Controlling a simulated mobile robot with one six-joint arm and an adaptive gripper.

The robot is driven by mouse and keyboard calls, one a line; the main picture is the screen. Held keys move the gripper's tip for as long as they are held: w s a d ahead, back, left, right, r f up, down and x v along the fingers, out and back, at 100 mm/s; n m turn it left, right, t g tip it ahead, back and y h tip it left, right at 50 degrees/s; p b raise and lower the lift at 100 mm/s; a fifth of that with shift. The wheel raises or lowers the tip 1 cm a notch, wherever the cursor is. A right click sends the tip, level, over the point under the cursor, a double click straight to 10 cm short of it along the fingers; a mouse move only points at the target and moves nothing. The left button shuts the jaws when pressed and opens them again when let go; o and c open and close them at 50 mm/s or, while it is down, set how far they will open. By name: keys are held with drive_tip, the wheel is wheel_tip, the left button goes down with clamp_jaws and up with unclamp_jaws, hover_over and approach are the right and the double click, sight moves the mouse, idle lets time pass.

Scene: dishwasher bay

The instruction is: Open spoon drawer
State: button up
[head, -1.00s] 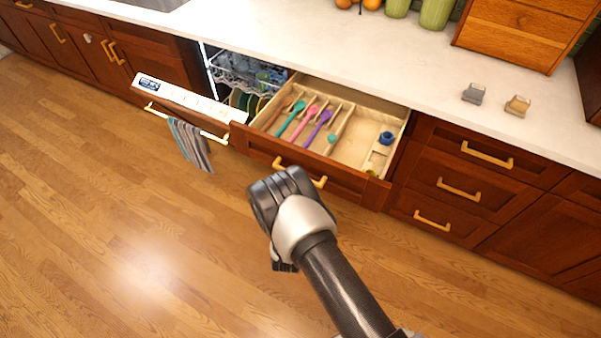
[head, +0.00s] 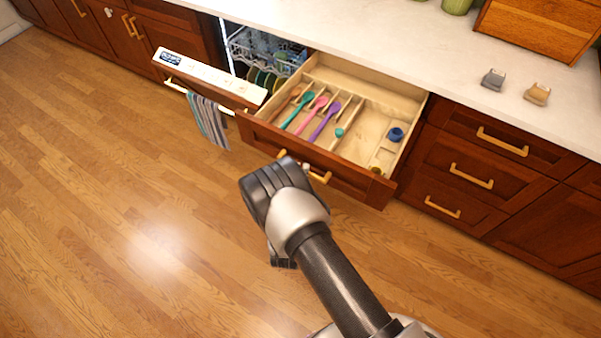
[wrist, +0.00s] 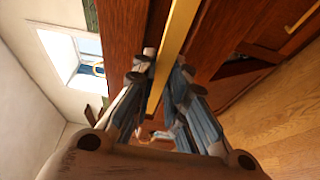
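The spoon drawer (head: 255,130) stands pulled out from under the counter, with much of its pale wooden inside showing. It holds teal, pink and purple spoons (head: 322,120) between dividers, and a small blue item at the right. Its yellow bar handle (head: 320,177) is partly hidden behind my gripper in the head view. In the wrist view, the handle (wrist: 178,35) runs between the fingertips of my gripper (wrist: 167,72), one finger on each side and close against it. My gripper looks shut on the handle.
The dishwasher door (head: 210,75) is partly open left of the drawer, with a striped towel (head: 208,120) on its bar. Closed drawers (head: 470,178) stand at the right. Two small items (head: 493,79) lie on the counter. The wooden floor (head: 130,200) is clear.

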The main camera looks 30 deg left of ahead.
drive_tip(key=o, duration=0.4)
drive_tip(key=shift+o, duration=0.2)
drive_tip(key=v, duration=1.2)
